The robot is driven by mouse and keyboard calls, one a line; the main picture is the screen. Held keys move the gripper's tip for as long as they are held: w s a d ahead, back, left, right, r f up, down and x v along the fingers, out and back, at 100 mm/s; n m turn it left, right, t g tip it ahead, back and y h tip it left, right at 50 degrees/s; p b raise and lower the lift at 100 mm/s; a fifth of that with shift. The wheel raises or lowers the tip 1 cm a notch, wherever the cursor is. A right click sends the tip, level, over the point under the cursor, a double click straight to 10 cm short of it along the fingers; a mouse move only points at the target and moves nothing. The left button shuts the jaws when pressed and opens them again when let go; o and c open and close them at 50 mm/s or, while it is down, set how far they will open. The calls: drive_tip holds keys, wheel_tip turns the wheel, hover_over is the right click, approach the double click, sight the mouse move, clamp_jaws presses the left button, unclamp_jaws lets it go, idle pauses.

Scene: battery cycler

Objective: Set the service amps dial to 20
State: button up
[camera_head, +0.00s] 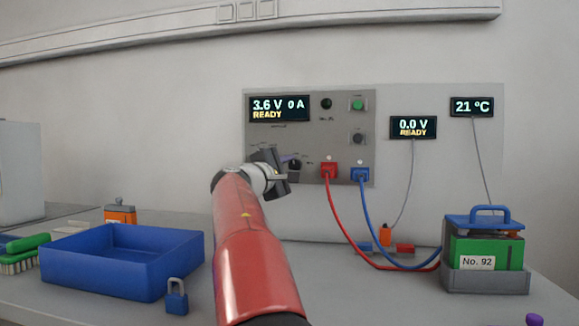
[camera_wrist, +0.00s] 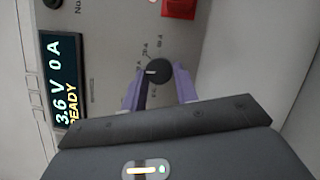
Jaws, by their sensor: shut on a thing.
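The service amps dial is a dark round knob (camera_wrist: 158,70) on the grey cycler panel (camera_wrist: 110,75). In the wrist view, which shows the panel turned sideways, my gripper (camera_wrist: 160,80) has its purple fingers on either side of the knob, shut on it. A white pointer mark shows on the knob's left side in that view. Small amp labels ring the knob; one looks like 20 A, but they are too small to match surely with the pointer. In the head view my gripper (camera_head: 284,160) is at the panel's lower left, partly hiding the dial. The panel display (camera_head: 279,108) reads 3.6 V, 0 A, READY.
Red (camera_head: 329,170) and blue (camera_head: 360,175) plugs with cables sit right of the dial. A green button (camera_head: 358,104) is above them. A blue tray (camera_head: 120,278), a padlock (camera_head: 177,297) and a green battery (camera_head: 487,252) in a grey holder stand on the bench.

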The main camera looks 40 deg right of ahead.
drive_tip(key=shift+r+m+g+y, duration=0.1)
drive_tip(key=shift+m+g+y, duration=0.2)
drive_tip(key=shift+m, duration=0.5)
drive_tip(key=shift+p, duration=0.3)
drive_tip(key=o, duration=1)
drive_tip(key=shift+c, duration=0.2)
drive_tip(key=b+v, duration=0.2)
drive_tip(key=v, duration=0.5)
drive_tip(key=shift+s+a, duration=0.15)
drive_tip(key=shift+a, duration=0.25)
